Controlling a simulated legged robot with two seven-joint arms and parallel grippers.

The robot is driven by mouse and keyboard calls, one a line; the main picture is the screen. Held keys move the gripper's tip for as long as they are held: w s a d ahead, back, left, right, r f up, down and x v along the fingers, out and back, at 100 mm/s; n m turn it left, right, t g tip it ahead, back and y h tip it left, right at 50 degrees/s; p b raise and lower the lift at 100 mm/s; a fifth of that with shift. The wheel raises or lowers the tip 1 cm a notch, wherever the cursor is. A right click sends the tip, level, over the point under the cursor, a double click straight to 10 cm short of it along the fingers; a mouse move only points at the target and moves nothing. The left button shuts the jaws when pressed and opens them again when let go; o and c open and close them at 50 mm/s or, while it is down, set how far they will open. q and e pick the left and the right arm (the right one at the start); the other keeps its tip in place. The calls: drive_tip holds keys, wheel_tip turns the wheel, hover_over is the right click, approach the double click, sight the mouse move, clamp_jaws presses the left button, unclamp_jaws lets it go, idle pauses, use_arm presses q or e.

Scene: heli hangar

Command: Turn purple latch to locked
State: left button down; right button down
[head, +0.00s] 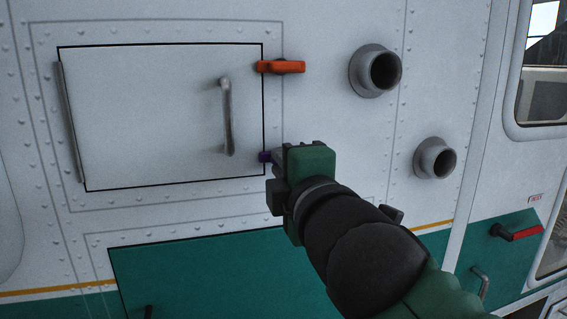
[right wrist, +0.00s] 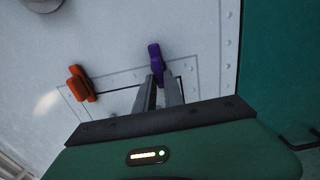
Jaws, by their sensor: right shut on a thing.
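The purple latch (head: 264,157) sits at the lower right corner of the white hatch door (head: 160,115). Most of it is hidden behind my right gripper (head: 275,170) in the head view. In the right wrist view the purple latch (right wrist: 155,62) stands between the fingertips of my right gripper (right wrist: 158,85), which is shut on it. An orange latch (head: 282,67) at the upper right corner of the door lies horizontal, its inner end over the door edge. The orange latch (right wrist: 80,84) also shows in the right wrist view. My left gripper is not in view.
A grey door handle (head: 228,117) stands left of my right gripper. Two grey round ports (head: 376,71) (head: 435,158) stick out of the wall at the right. A green lower panel (head: 205,275) lies below, with a red handle (head: 525,233) at far right.

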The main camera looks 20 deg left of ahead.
idle(0.4)
drive_tip(key=c, duration=1.7)
unclamp_jaws()
drive_tip(key=shift+w, duration=0.1)
drive_tip(key=shift+o, duration=1.3)
drive_tip(key=shift+w+a+f, duration=0.1)
drive_tip(key=shift+w+a, duration=0.15)
drive_tip(key=shift+w, duration=0.05)
drive_tip(key=shift+s, duration=0.15)
